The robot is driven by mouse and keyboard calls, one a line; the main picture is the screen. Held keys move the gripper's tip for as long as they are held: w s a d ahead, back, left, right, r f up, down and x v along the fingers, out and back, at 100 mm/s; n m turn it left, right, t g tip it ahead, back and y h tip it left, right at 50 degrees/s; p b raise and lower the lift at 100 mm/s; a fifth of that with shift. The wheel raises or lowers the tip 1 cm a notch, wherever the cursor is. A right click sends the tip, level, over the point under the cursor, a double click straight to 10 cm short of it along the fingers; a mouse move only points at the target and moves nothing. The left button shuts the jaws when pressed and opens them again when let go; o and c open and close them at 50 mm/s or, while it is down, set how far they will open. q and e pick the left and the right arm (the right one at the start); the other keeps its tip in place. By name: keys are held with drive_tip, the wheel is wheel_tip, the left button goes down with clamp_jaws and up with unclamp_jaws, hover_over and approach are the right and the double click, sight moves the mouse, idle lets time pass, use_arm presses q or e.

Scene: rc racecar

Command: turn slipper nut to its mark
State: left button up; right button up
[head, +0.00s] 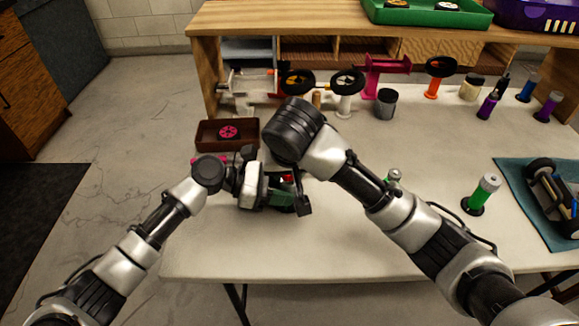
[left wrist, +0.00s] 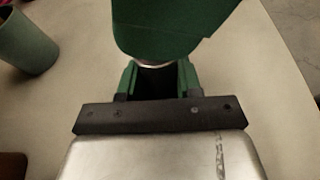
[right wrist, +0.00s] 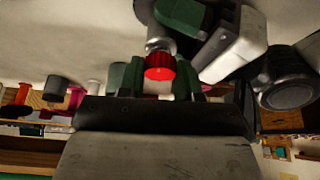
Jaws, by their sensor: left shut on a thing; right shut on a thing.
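A red ribbed nut (right wrist: 159,68) sits between the green fingers of my right gripper (right wrist: 158,84), which is shut on it. A small red spot also shows among the grippers in the head view (head: 287,179). No mark on the nut is discernible.
A brown tray (head: 200,146) with a pink wheel stands left of the grippers. Wheels on stands, a grey cup (head: 386,103) and bottles line the back. The front table is clear.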

drive_tip(key=shift+w+m+h, duration=0.1)
drive_tip(key=shift+m+h, duration=0.5)
drive_tip(key=shift+m, duration=1)
drive_tip(key=o, duration=0.9)
drive_tip(key=shift+o, duration=0.2)
drive_tip(key=shift+a, duration=0.1)
drive_tip(key=shift+s+a+r, duration=0.1)
drive_tip(key=shift+s+r, duration=0.1)
drive_tip(key=shift+r, duration=0.4)
drive_tip(key=v, duration=1)
drive_tip(key=shift+s+r, duration=0.3)
drive_tip(key=shift+r, duration=0.05)
